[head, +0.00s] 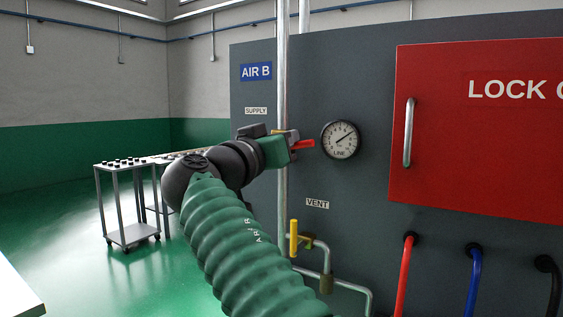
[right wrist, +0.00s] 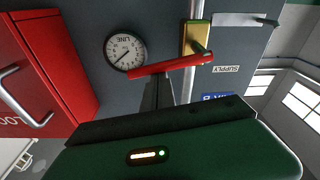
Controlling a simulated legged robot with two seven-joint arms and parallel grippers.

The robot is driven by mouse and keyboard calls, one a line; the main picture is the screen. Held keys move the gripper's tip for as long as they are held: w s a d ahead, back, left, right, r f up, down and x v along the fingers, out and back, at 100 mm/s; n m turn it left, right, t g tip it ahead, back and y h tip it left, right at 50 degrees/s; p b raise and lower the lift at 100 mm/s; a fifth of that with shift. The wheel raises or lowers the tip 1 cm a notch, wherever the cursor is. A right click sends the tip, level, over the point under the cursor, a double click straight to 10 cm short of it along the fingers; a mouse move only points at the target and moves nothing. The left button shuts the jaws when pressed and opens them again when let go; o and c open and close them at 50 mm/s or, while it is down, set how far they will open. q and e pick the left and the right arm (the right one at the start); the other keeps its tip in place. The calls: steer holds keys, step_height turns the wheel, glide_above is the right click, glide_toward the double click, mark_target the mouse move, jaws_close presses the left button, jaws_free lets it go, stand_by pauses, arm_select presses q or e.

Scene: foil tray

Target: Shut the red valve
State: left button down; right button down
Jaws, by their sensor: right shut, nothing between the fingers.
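The red valve's lever (head: 304,144) shows in the head view beside the upright pipe, below the SUPPLY label. It points right toward the gauge, roughly level and across the pipe. In the right wrist view the red lever (right wrist: 172,66) runs out from the brass valve body (right wrist: 197,38). My right gripper (head: 293,143) is at the valve and hides most of it in the head view. In the right wrist view its fingers (right wrist: 157,82) are shut and empty, their tips close by the lever; I cannot tell whether they touch. My left gripper is not in view.
A round LINE gauge (head: 341,139) sits right of the valve. A yellow valve handle (head: 294,238) stands upright below, near the VENT label (head: 317,203). A red lockout cabinet (head: 480,140) with a metal handle juts at right. A cart (head: 128,205) stands at left.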

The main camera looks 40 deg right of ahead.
steer(key=shift+s+d+f+m+g+b, duration=0.15)
steer(key=shift+f+m+b, duration=0.3)
steer(key=shift+m+b, duration=0.35)
steer(key=shift+s+f+m+g+b, duration=0.15)
steer(key=shift+f+m+b, duration=0.25)
steer(key=shift+m+b, duration=0.35)
